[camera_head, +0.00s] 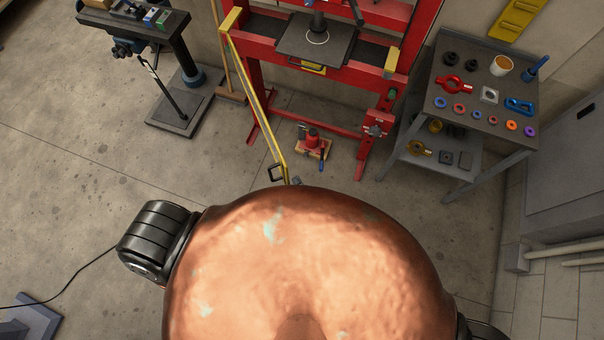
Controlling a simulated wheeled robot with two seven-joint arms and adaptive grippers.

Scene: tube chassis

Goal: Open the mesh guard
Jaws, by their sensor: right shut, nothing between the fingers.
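The mesh guard (257,100) is a yellow frame, hinged at the left upright of the red press (330,69). It stands swung out from the press front toward me, seen almost edge-on from above, so its mesh hardly shows. A small dark tip beside that end, just over my copper-coloured body, appears to be my right gripper (296,181). It is shut and empty; my body hides most of it. Whether it touches the guard I cannot tell. My left gripper is not in view.
A grey cart (440,104) with rings and tools stands right of the press. A red jack (312,141) sits on the floor under the press.

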